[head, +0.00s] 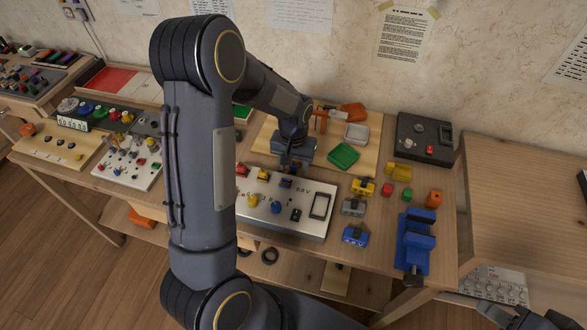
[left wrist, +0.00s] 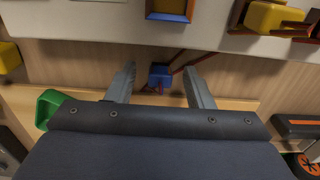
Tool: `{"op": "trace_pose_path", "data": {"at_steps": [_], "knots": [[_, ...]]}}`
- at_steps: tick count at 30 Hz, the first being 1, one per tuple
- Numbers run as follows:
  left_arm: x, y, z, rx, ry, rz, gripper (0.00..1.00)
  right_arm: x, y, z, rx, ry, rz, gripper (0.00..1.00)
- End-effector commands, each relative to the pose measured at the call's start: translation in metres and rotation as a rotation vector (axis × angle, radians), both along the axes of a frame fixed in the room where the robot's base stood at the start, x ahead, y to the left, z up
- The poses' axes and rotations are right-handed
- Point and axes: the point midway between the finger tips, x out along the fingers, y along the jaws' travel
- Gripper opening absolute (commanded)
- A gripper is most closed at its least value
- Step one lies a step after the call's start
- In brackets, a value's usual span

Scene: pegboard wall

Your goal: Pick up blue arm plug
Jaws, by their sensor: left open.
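A small blue block (left wrist: 160,75), which looks like the blue arm plug, lies between and beyond my left fingertips in the left wrist view. A thin reddish rod or cable runs by it. I cannot make it out in the head view, where my left arm and gripper cover that area. My left gripper (head: 287,171) points down at the back edge of the white panel (head: 318,226). Its two fingers (left wrist: 161,69) are apart, with nothing held. A dark part of my right arm or gripper (head: 520,316) shows at the lower right corner, its fingers unclear.
Blue parts sit on the panel (head: 276,207). A green tray (head: 343,156) is right of my left gripper. Yellow (head: 363,187) and blue blocks (head: 355,236) and a blue vise (head: 416,243) stand further right. My left arm hides much of the bench's middle.

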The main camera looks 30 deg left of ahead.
Motion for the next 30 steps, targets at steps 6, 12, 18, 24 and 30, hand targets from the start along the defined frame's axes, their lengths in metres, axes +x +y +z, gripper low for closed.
{"op": "trace_pose_path", "data": {"at_steps": [6, 12, 18, 24, 30], "knots": [[0.0, 0.0, 0.0, 0.0, 0.0, 0.0, 0.39, 0.0, 0.0, 0.0, 0.0, 0.0, 0.0, 0.36], [0.0, 0.0, 0.0, 0.0, 0.0, 0.0, 0.13, 0.0, 0.0, 0.0, 0.0, 0.0, 0.0, 0.36], [0.0, 0.0, 0.0, 0.0, 0.0, 0.0, 0.0, 0.0, 0.0, 0.0, 0.0, 0.0, 0.0, 0.36], [0.0, 0.0, 0.003, 0.0, -0.001, 0.0, 0.0, 0.0, 0.0, 0.0, 0.0, 0.0, 0.0, 0.36], [0.001, 0.0, 0.02, 0.0, -0.004, 0.0, 0.0, 0.0, 0.0, 0.001, 0.0, 0.0, 0.0, 0.36]]}}
